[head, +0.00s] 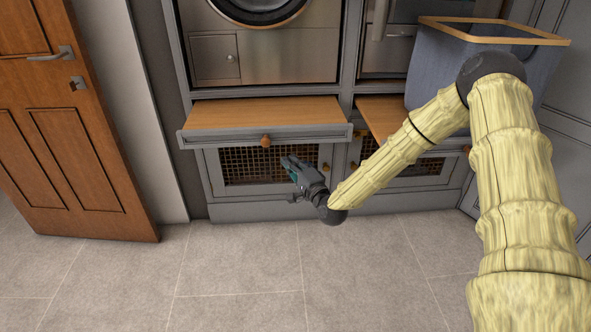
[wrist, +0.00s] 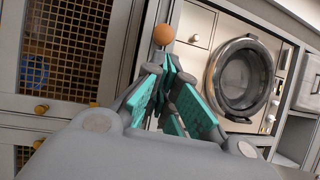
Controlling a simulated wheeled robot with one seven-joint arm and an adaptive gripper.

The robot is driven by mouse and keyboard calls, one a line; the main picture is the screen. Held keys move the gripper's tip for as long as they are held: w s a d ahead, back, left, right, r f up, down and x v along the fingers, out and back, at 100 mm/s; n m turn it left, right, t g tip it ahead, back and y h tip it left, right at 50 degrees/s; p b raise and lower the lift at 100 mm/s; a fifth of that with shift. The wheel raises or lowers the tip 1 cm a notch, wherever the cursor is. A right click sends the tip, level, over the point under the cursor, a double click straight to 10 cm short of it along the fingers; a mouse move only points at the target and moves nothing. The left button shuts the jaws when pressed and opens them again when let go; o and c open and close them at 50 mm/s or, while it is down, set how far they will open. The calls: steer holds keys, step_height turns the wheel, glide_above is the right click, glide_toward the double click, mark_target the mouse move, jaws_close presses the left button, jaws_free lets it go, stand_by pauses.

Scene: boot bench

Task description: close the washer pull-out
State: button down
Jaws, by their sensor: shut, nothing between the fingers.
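The washer pull-out (head: 262,112) is a wooden board with a grey front and a round wooden knob (head: 265,141). It sticks out from the cabinet below the washer (head: 262,40) in the head view. My gripper (head: 287,161) is shut and empty, a little below and right of the knob in that view. In the wrist view the knob (wrist: 163,34) shows just above my shut fingertips (wrist: 170,62). I cannot tell whether they touch the pull-out. The washer's round door (wrist: 240,76) shows at the right there.
A second pull-out board (head: 380,118) is out to the right, with a blue wood-rimmed basket (head: 432,75) on it. Mesh-fronted cabinet doors (head: 245,166) lie below. A brown door (head: 75,120) stands at the left. The tiled floor (head: 240,275) in front is clear.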

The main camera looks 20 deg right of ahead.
steer(key=x, duration=0.8)
steer(key=shift+w+b, duration=0.3)
steer(key=shift+w, duration=0.05)
steer(key=shift+w, duration=0.1)
